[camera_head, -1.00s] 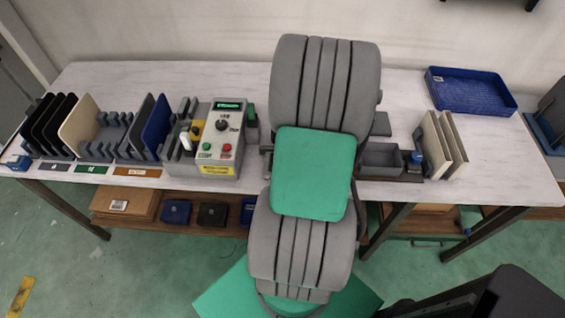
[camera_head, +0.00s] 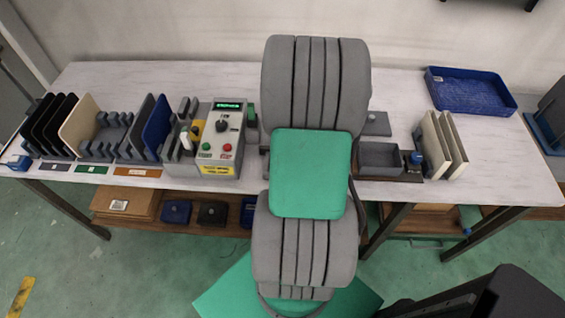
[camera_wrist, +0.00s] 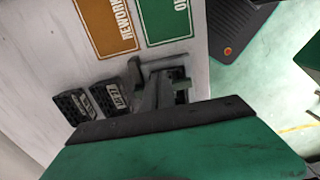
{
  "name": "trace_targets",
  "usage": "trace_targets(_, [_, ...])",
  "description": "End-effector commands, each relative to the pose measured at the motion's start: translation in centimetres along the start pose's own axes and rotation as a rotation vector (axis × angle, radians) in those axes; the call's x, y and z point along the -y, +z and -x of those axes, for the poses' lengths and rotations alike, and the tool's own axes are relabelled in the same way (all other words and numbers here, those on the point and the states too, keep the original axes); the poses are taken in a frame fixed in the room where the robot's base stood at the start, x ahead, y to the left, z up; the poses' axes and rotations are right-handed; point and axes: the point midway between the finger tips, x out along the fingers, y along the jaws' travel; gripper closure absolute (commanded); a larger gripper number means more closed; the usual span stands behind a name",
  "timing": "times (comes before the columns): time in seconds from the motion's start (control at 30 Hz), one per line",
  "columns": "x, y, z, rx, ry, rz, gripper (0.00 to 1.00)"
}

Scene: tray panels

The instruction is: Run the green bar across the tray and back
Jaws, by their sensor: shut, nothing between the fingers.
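The blue tray (camera_head: 470,108) lies at the back right of the table in the head view. A small green upright piece (camera_head: 251,113) stands against the right side of the control box; I cannot tell for sure that it is the green bar. In the head view my arm hides my gripper. In the wrist view my gripper (camera_wrist: 172,88) shows as grey parts past a dark-edged green surface. It is shut and empty, over the pale table top, close to the orange REWORK label (camera_wrist: 110,22) and a green label (camera_wrist: 165,18). The tray is not in the wrist view.
The control box (camera_head: 219,140) stands left of my arm. A rack (camera_head: 105,140) with upright panels is at the left. A grey open bin (camera_head: 380,158) and cream panels (camera_head: 440,145) stand right of my arm. Two dark labelled blocks (camera_wrist: 92,100) show in the wrist view.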

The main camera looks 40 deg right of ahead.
Motion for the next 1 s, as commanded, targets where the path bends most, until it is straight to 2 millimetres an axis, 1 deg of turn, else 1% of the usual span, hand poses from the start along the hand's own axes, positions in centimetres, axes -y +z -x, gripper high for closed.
trace_targets(1.0, [0.0,-4.1,0.0,0.000,0.000,0.001,1.00])
